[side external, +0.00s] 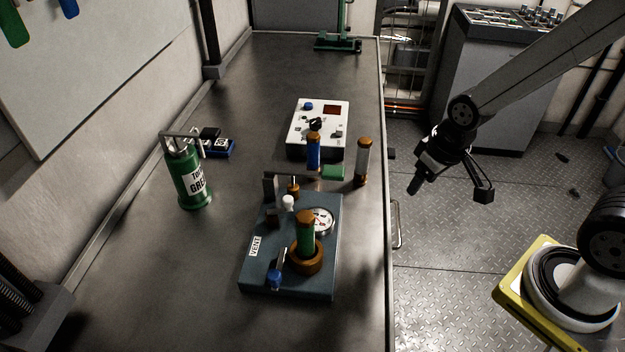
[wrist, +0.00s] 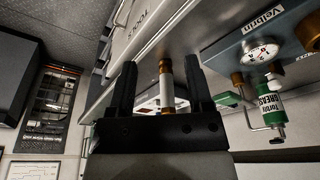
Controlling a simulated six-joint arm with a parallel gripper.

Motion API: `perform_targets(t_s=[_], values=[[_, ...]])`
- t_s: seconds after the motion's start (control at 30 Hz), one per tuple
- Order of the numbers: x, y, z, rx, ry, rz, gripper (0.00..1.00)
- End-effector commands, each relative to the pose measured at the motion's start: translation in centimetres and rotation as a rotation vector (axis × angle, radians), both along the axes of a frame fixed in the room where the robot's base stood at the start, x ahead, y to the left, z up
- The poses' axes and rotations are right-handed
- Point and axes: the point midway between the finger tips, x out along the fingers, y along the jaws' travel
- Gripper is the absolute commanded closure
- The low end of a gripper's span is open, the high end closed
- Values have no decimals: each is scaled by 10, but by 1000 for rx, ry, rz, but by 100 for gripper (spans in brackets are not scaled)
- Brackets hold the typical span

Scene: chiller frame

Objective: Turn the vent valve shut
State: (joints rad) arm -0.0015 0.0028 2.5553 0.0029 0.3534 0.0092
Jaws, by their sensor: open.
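The vent valve (side external: 274,279) has a blue-tipped lever and sits at the front left of a blue-grey block (side external: 255,272), beside the label "VENT". The same block shows at the upper right of the wrist view, with its round gauge (wrist: 262,53); the valve's lever cannot be made out there. My gripper (side external: 449,188) is open and empty, over the floor to the right of the bench, well apart from the valve. In the wrist view my gripper (wrist: 160,82) has its fingers spread, with an orange-capped cylinder visible beyond them.
On the block stands a green cylinder (side external: 305,234) in a brown ring, close to the valve. Behind are a blue cylinder (side external: 313,152), an orange-capped cylinder (side external: 362,162) and a white control box (side external: 300,128). A green grease can (side external: 186,177) stands left. The bench front is clear.

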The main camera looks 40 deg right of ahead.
Motion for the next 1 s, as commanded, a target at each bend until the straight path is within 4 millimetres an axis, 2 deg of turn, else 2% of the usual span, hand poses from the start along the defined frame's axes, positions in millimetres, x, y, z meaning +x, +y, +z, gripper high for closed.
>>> perform_targets(t_s=[0.4, 0.57, 0.77, 1.0], values=[[-1, -1, 0, -3, -1, 10, 35], [6, 3, 1, 12, 7, -28, 35], [31, 16, 6, 76, 50, -187, 35], [78, 53, 16, 199, 158, -503, 35]])
